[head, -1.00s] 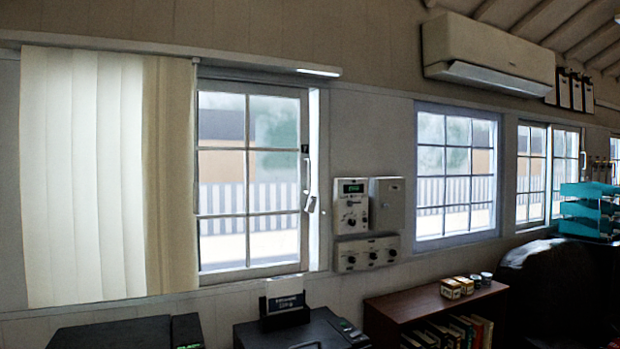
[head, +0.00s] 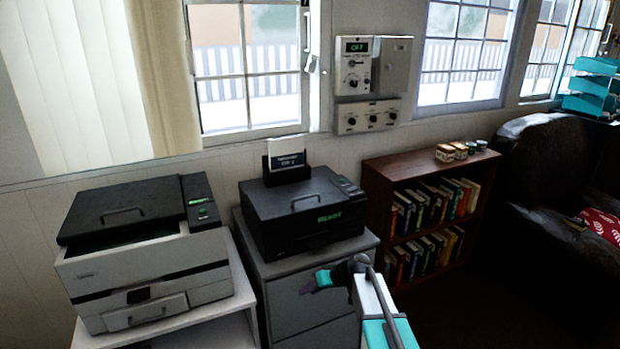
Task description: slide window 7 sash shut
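A white-framed sash window (head: 248,85) stands behind the left part of the room, half covered by a vertical blind. Its sash has a pale pull handle (head: 310,52) and a small dark latch on its right stile. A narrow bright strip shows between this stile and the right jamb. Other windows (head: 463,45) are to the right; I can read no window number on any. The end of my arm, with what looks like my gripper (head: 323,279), is low in front of the grey cabinet, well below the window and apart from it. Its fingers are too small to tell open from shut.
A white printer (head: 150,275) stands at left and a black printer (head: 300,212) on a grey cabinet (head: 310,290) below the window. A control panel (head: 354,65) is on the wall. A bookshelf (head: 425,170) and dark armchair (head: 540,180) stand at right. Dark floor lies in front of the bookshelf.

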